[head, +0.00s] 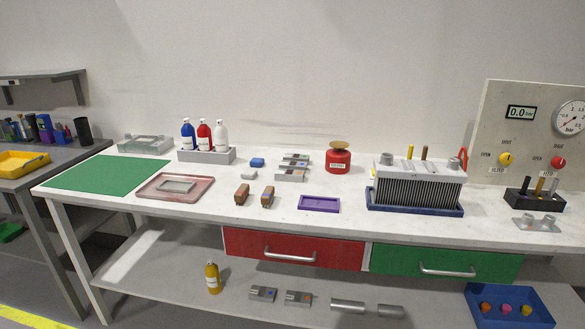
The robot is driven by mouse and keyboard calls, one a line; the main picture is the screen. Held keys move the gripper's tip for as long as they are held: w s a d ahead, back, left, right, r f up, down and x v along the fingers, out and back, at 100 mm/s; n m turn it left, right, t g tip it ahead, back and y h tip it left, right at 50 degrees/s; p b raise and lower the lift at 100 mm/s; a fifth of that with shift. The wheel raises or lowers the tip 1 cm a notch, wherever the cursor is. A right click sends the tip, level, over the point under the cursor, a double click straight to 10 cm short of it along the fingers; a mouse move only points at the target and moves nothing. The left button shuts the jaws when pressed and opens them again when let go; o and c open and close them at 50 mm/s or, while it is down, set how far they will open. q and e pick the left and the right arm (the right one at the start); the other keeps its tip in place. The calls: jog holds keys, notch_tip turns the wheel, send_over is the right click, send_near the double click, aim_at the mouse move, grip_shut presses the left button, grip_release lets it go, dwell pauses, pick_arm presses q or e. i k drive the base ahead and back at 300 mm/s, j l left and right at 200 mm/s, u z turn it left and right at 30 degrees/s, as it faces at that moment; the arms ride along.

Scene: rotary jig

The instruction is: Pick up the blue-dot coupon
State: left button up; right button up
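Several grey metal coupons lie in two places. A small group of grey coupons (290,175) sits near the middle of the white bench top, with small marks too small to read for certain. On the lower shelf, a grey coupon with what looks like a blue dot (262,294) lies to the left of a grey coupon with an orange mark (298,299). I cannot tell for sure which coupon is the blue-dot one. Neither of my grippers is in view.
The white bench holds a green mat (95,174), a pink tray (150,187), bottles in a grey rack (207,156), two brown blocks, a purple tray (319,211), a red canister (338,161) and a finned unit (417,185). Red and green drawers (293,243) hang below, shut.

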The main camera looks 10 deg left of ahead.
aim_at(284, 163)
jog(key=z, duration=0.65)
jog(key=j+z, duration=0.65)
jog(key=z, duration=0.2)
jog(key=k+j+z, duration=0.2)
jog(key=j, duration=0.15)
jog(key=k+j+z, duration=0.2)
jog(key=j, duration=0.2)
jog(key=k+j+z, duration=0.1)
jog(key=j, duration=0.25)
jog(key=k+j, duration=0.1)
jog(key=j, duration=0.25)
jog(key=z, duration=0.05)
